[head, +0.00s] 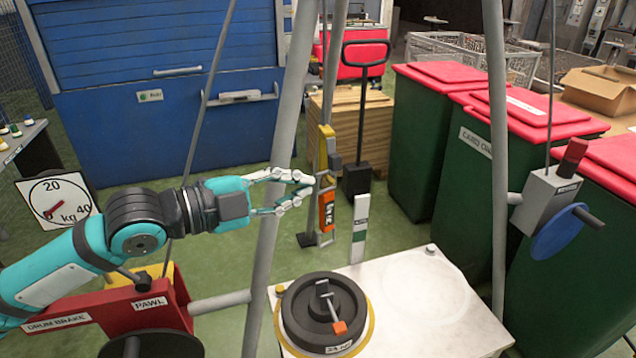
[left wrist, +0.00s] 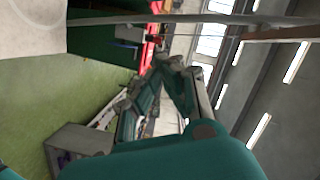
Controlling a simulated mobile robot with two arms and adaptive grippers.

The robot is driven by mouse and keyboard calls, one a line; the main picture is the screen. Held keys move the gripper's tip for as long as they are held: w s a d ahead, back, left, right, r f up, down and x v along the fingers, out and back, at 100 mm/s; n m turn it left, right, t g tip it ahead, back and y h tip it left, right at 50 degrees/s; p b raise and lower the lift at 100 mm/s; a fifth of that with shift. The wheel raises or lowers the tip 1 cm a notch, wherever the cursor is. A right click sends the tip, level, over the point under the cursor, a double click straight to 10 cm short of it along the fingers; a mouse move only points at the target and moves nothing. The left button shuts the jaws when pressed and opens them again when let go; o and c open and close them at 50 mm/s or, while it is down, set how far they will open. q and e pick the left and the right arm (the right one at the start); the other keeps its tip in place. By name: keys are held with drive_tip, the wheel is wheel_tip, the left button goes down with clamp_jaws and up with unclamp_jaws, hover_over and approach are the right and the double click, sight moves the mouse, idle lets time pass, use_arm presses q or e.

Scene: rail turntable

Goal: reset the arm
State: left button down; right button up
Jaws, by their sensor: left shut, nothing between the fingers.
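My left gripper (head: 308,186) reaches in from the left on its teal arm in the head view. Its silver fingers meet at the tips with nothing between them. It hangs in the air in front of a grey frame leg and left of a yellow-and-orange hanging scale (head: 327,190). My right gripper does not show.
A white table (head: 430,310) bears a black round weight (head: 323,308) below right of the gripper. A red drum-brake box (head: 130,305) stands below the left arm. A blue crank disc (head: 558,232) hangs at the right. Green bins (head: 425,140) with red lids stand behind.

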use_arm(q)
drive_tip(key=s+f+n+y, duration=0.3)
drive_tip(key=f+n, duration=0.2)
drive_tip(key=f, duration=0.5)
drive_tip(key=s+f+n+y, duration=0.2)
drive_tip(key=s+f+n, duration=0.15)
drive_tip(key=f, duration=0.65)
drive_tip(key=s+a+f+n+g+y, duration=0.3)
drive_tip(key=s+a+f+n+y, duration=0.1)
drive_tip(key=s+a+f+n, duration=0.4)
drive_tip(key=s+a+f+n+g+y, duration=0.3)
drive_tip(key=s+a+f+n+y, duration=0.25)
drive_tip(key=s+f, duration=0.45)
wheel_tip(320, 180, down, 22)
drive_tip(key=g+p, duration=0.1)
drive_tip(key=p, duration=0.1)
drive_tip(key=s+a+f+g+p, duration=0.1)
drive_tip(key=s+a+f, duration=0.1)
drive_tip(key=s+f, duration=1.4)
drive_tip(key=shift+s+a+f+m+g+h, duration=0.3)
drive_tip(key=shift+s+a+m+h, duration=0.1)
drive_tip(key=shift+s, duration=0.45)
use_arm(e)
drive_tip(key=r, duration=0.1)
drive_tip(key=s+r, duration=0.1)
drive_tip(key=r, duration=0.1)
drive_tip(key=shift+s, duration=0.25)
